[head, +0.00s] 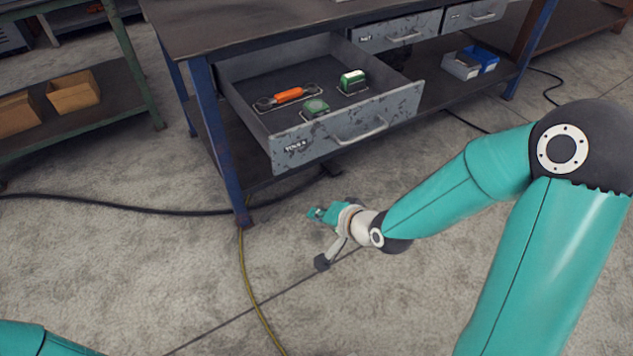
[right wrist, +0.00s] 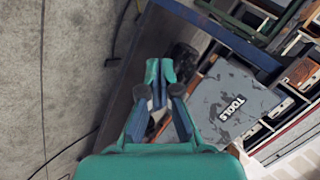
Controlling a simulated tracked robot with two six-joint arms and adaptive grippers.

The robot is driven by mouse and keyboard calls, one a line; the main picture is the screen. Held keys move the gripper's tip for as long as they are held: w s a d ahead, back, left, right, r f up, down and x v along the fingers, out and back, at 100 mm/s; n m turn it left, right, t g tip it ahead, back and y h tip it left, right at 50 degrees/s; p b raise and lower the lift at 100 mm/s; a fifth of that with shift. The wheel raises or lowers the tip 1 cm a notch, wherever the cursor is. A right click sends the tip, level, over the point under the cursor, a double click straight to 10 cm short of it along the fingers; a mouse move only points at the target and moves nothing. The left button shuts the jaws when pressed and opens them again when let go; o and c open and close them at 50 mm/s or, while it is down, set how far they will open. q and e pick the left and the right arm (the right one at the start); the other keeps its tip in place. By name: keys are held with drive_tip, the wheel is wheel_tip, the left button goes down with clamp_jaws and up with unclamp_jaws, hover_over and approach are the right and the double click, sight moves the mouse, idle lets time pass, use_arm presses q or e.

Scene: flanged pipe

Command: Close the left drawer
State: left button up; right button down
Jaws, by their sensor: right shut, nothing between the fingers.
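The left drawer (head: 345,124) of the workbench is pulled far out in the head view, its scuffed grey front facing the robot with a bar handle (head: 362,132). Its front, lettered TOOLS, also shows in the right wrist view (right wrist: 232,103), to the right of the fingers. An orange tool (head: 289,95) and two green items, one at the back (head: 352,81) and one near the front (head: 315,107), lie inside. My right gripper (head: 316,214) is shut and empty, below and in front of the drawer, apart from it; its fingertips show in the right wrist view (right wrist: 160,72). My left gripper is out of view.
Two other drawers (head: 396,33) (head: 473,14) to the right are shut. A blue bench leg (head: 219,140) stands left of the open drawer. Blue and grey bins (head: 470,62) sit on the lower shelf. Cables (head: 247,275) cross the otherwise clear floor.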

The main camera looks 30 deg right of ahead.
use_arm(q)
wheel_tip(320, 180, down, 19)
drive_tip(key=b, duration=1.6)
use_arm(e)
drive_tip(key=s+d+r+m+t+h, duration=0.1)
drive_tip(key=s+d+r+m+t, duration=0.2)
drive_tip(key=d+r+m+t, duration=0.4)
drive_tip(key=t+p, duration=0.1)
drive_tip(key=p, duration=0.1)
approach(309, 145)
drive_tip(key=s, duration=0.2)
drive_tip(key=shift+n, duration=0.3)
drive_tip(key=w+p, duration=0.3)
drive_tip(key=p, duration=0.1)
drive_tip(key=w+p, duration=0.3)
drive_tip(key=p, duration=0.1)
drive_tip(key=w+a+p, duration=0.1)
drive_tip(key=w+p, duration=0.2)
drive_tip(key=p, duration=0.1)
drive_tip(key=shift+f, duration=0.1)
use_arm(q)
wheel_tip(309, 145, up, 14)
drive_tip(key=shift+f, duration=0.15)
use_arm(e)
drive_tip(key=shift+w+d, duration=0.1)
